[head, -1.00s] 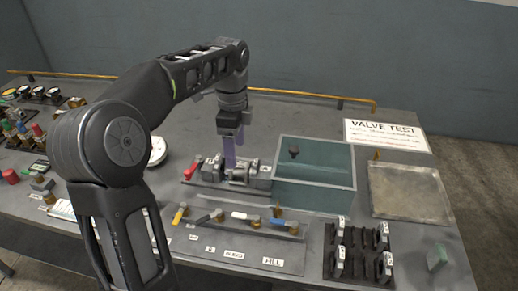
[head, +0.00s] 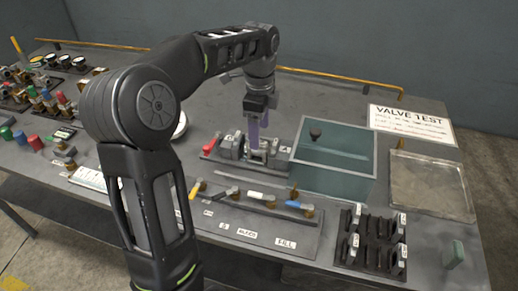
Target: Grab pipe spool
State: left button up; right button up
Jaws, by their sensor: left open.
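A grey metal piece with flanges, which looks like the pipe spool (head: 257,155), sits in the low test fixture left of the clear tank. A red handle (head: 207,147) shows at the fixture's left end. My left gripper (head: 258,138) points down over the middle of this piece, its purple fingers open. The fingertips are at or just above the piece; I cannot tell whether they touch it. The fingers hide part of its middle. My right gripper is not in view.
A clear teal tank (head: 335,160) stands directly right of the fixture. A row of coloured valve handles (head: 255,197) lies in front. A black rack (head: 370,240) and a metal tray (head: 432,185) are at the right. Gauges and fittings crowd the left.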

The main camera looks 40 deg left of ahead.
aim_at(265, 149)
pick_arm(q)
notch_tip(265, 149, down, 5)
jog(key=shift+s+f, duration=0.1)
dwell(0.3)
jog(key=shift+c, duration=0.2)
dwell(0.3)
grip_shut()
dwell(0.6)
